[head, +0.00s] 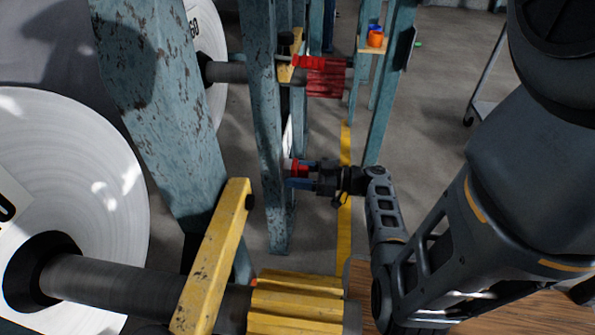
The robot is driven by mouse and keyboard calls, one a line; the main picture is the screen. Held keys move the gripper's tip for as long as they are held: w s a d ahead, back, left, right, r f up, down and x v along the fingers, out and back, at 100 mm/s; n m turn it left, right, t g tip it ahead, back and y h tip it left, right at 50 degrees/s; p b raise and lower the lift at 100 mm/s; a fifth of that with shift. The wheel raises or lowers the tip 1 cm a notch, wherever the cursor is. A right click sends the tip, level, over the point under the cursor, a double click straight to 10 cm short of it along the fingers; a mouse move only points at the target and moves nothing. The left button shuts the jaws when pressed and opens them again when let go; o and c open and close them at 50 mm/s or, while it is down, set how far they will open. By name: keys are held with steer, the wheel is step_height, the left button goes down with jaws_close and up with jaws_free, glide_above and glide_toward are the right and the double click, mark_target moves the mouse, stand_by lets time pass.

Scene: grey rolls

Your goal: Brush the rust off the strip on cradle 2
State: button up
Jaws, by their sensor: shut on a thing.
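My gripper (303,177) reaches left in the middle of the head view, beside a worn teal post (263,120). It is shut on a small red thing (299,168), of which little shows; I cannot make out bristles. A narrow pale strip (287,143) shows just behind the post, above the gripper; I cannot tell if it is the rusty strip. A near cradle has a yellow bar (215,255) across a grey shaft (130,285). A farther cradle has a smaller yellow bar (291,62). No cradle number is readable.
Large white rolls (80,160) fill the left. A yellow ribbed chuck (296,300) is at the bottom and a red one (325,76) farther back. A small shelf (370,49) holds an orange cup (376,40). Grey floor with a yellow line (345,230) is open beyond my arm.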

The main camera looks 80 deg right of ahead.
mark_target(281, 172)
steer(key=shift+s+a, duration=0.15)
steer(key=shift+a, duration=1.3)
steer(key=shift+r+p, duration=0.7)
steer(key=shift+r, duration=0.2)
steer(key=shift+w+d+f+b, duration=0.1)
steer(key=shift+w+d+b, duration=0.1)
steer(key=shift+d+b, duration=1.3)
steer(key=shift+d, duration=0.5)
steer(key=shift+s+a+r+p, duration=0.1)
steer(key=shift+a+r+p, duration=0.2)
steer(key=shift+a, duration=0.35)
steer(key=shift+a+r+p, duration=0.25)
steer(key=shift+a+r, duration=0.1)
steer(key=shift+a, duration=0.35)
steer(key=shift+s+a+r+p, duration=0.1)
steer(key=shift+a+r+p, duration=0.2)
steer(key=shift+a, duration=0.35)
steer(key=shift+s+d+b, duration=0.15)
steer(key=shift+s+b, duration=0.25)
steer(key=shift+s, duration=1.1)
steer(key=shift+s+d+b, duration=0.1)
steer(key=shift+s+b, duration=0.3)
steer(key=shift+s, duration=1.05)
